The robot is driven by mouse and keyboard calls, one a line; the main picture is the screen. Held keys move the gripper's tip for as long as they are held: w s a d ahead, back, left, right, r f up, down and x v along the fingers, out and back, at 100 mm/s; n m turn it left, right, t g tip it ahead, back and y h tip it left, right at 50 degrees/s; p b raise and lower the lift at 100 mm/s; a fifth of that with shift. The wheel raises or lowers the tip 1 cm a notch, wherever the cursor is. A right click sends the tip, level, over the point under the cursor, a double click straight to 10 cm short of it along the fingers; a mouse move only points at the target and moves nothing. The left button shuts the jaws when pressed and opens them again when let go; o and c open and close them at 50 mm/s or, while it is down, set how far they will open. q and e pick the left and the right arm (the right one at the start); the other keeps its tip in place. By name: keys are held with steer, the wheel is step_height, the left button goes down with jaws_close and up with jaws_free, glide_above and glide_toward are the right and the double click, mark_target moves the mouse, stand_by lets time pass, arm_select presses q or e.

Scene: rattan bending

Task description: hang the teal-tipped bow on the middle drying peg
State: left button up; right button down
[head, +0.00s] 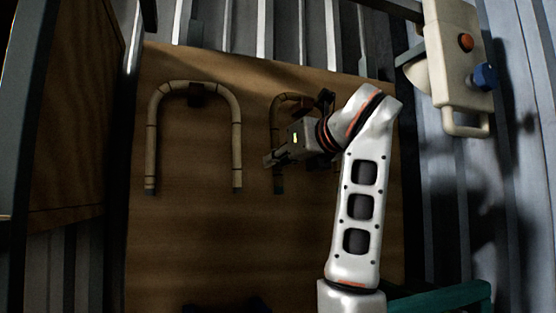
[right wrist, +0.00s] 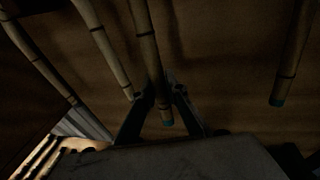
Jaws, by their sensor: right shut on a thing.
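The teal-tipped bow (head: 275,122) is an inverted U of bent rattan, upright in front of the wooden board. My right gripper (head: 270,159) is shut on its left leg, near the lower end. In the right wrist view the fingers (right wrist: 162,103) straddle this leg, its teal end (right wrist: 167,122) just past them. The other leg (right wrist: 284,75), also teal-tipped, stands free at the right. A dark peg (head: 325,98) shows by the top of the bow, partly covered by my arm. I cannot tell whether the bow rests on it. My left gripper is not in view.
Another rattan bow (head: 238,130) hangs on the left peg (head: 197,90), close to the held one. The wooden board (head: 200,235) is bare below. A pale control box (head: 455,60) with orange and blue knobs is at the upper right.

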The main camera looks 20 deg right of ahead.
stand_by(0.3)
steer(key=c, duration=2)
jaws_free()
steer(key=shift+o, duration=0.2)
steer(key=shift+s, duration=0.1)
steer(key=v, duration=1.1)
steer(key=shift+s, duration=0.35)
steer(key=shift+d+r, duration=0.1)
steer(key=shift+d, duration=0.05)
